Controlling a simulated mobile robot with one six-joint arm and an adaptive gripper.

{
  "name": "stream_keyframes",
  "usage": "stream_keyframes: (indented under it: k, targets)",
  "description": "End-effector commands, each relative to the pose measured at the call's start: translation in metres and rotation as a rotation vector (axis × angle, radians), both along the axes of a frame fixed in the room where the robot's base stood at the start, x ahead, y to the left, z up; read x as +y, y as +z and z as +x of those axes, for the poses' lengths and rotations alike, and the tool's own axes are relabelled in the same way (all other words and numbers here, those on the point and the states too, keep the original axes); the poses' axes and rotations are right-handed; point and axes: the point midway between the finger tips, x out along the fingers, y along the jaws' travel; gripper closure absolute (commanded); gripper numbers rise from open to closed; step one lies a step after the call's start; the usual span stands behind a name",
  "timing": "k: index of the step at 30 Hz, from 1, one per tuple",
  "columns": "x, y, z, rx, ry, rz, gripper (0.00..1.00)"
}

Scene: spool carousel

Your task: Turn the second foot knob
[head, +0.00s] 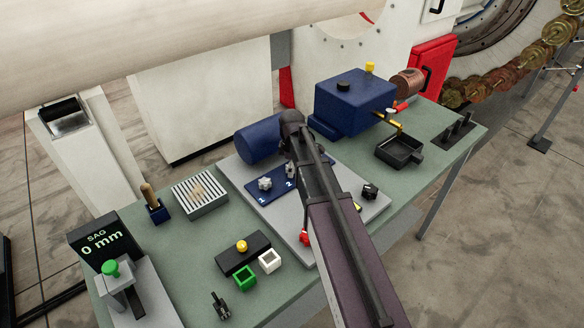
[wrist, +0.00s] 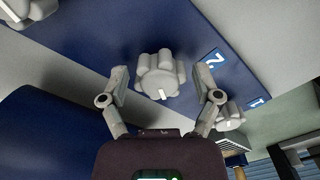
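A pale grey lobed knob (wrist: 160,72) with a white mark sits on a blue plate beside the label 2 (wrist: 215,60). My gripper (wrist: 167,84) is open, with one finger on each side of this knob in the wrist view. Gaps show between the fingers and the knob. The knob beside label 1 (wrist: 231,116) is to the lower right, past the right finger. In the head view, my gripper (head: 294,150) is over the blue plate (head: 272,190) and partly hides the second knob. The first knob (head: 264,184) is clear to its left.
Another grey knob (wrist: 30,8) is at the top left of the wrist view. A blue cylinder (head: 259,143) and blue box (head: 352,103) stand behind the plate. A slatted tray (head: 200,197) is to the left. A black dish (head: 398,151) is at the right.

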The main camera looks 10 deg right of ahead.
Motion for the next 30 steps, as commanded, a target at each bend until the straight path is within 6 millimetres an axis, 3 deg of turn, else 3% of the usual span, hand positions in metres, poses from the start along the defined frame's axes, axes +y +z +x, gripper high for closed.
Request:
stream_keyframes:
  k: [14, 30]
  targets:
    - [-0.0001, 0.0001, 0.0002, -0.001, -0.039, 0.000, 0.18]
    - [0.0001, 0.0001, 0.0000, -0.001, -0.340, -0.001, 0.18]
